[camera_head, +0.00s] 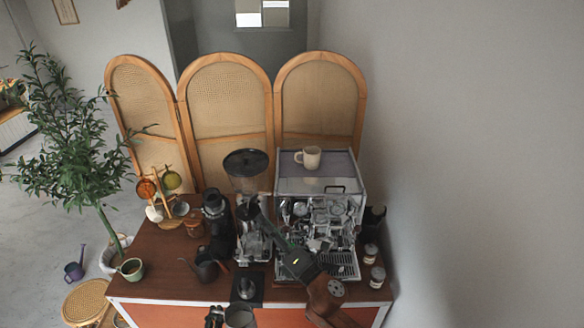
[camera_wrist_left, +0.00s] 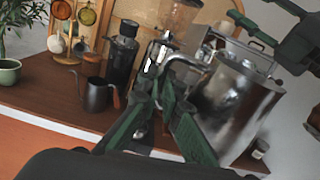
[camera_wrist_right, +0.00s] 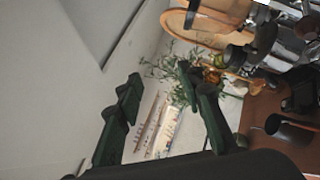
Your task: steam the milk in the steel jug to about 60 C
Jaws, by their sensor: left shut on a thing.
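The steel jug (camera_wrist_left: 238,105) is large and shiny in the left wrist view. It also shows, dark and small, at the bottom edge of the head view (camera_head: 240,317). My left gripper (camera_wrist_left: 166,98) is shut on its handle (camera_wrist_left: 187,60), and holds it in front of the cart. The milk inside is hidden. The espresso machine (camera_head: 320,187) stands at the right of the cart; I cannot make out its steam wand clearly. My right gripper (camera_wrist_right: 160,76) is open and empty; in the head view its arm reaches across the machine's front.
A white mug (camera_head: 308,158) sits on the machine. A grinder (camera_head: 247,185), a black kettle (camera_head: 203,268), and a tamper on a dark mat (camera_head: 254,299) are left of it. Two small jars (camera_head: 377,276) stand at the right edge. A plant (camera_head: 75,150) is far left.

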